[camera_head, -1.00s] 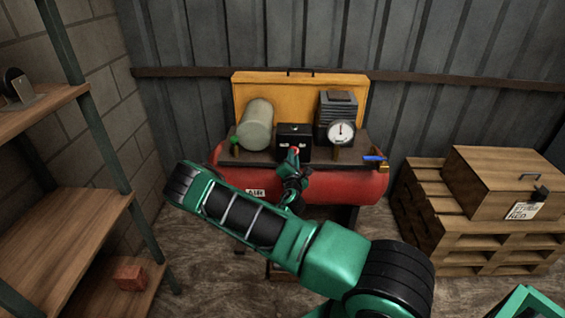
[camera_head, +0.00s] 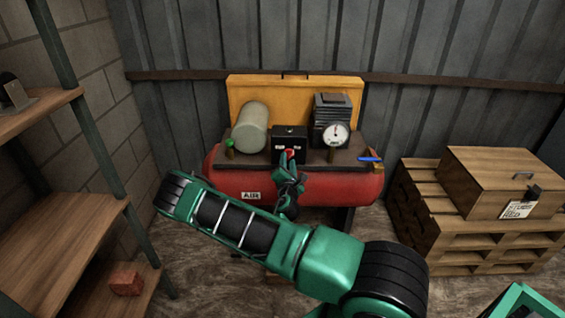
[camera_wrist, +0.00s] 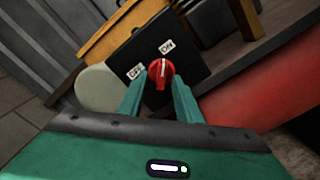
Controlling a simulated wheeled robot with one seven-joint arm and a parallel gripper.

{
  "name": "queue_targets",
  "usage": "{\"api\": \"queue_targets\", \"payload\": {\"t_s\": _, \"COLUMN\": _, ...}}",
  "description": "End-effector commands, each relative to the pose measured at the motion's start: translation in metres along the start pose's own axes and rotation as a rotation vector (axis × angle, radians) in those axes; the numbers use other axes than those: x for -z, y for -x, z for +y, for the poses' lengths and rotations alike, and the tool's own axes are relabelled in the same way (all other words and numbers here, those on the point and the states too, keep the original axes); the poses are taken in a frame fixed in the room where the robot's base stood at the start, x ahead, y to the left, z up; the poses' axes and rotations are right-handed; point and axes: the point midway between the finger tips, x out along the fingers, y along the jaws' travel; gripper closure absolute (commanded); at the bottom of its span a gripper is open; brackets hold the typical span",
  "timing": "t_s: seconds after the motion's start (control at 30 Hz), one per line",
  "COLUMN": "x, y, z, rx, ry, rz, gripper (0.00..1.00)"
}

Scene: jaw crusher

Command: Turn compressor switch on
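The compressor's switch is a red knob (camera_wrist: 161,75) with a white line, on a black box (camera_head: 290,133). In the wrist view, OFF is on the left and ON is above the knob. The white line runs nearly upright there, roughly in line with ON. My gripper (camera_wrist: 160,84) is open, one green finger on each side of the knob. I cannot tell whether the fingers touch it. In the head view, my gripper (camera_head: 289,160) is at the box's front and partly hides the knob. The red compressor tank (camera_head: 345,186) lies below.
A pale green cylinder (camera_head: 249,128) is left of the box, and a dial gauge (camera_head: 336,133) is right of it. A blue-handled valve (camera_head: 371,159) is at the right end. Wooden shelves (camera_head: 65,236) stand left, and a crate (camera_head: 490,180) on pallets stands right.

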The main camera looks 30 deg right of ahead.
Motion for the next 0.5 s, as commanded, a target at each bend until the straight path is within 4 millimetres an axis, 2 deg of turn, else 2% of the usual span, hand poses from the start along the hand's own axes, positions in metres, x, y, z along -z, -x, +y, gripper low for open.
{"api": "queue_targets", "payload": {"t_s": 0.3, "x": 0.002, "y": 0.059, "z": 0.001, "rx": -0.002, "ry": 0.006, "rz": 0.003, "gripper": 0.69}}
{"api": "queue_targets", "payload": {"t_s": 0.5, "x": 0.002, "y": 0.080, "z": 0.001, "rx": -0.002, "ry": 0.003, "rz": 0.002, "gripper": 0.69}}
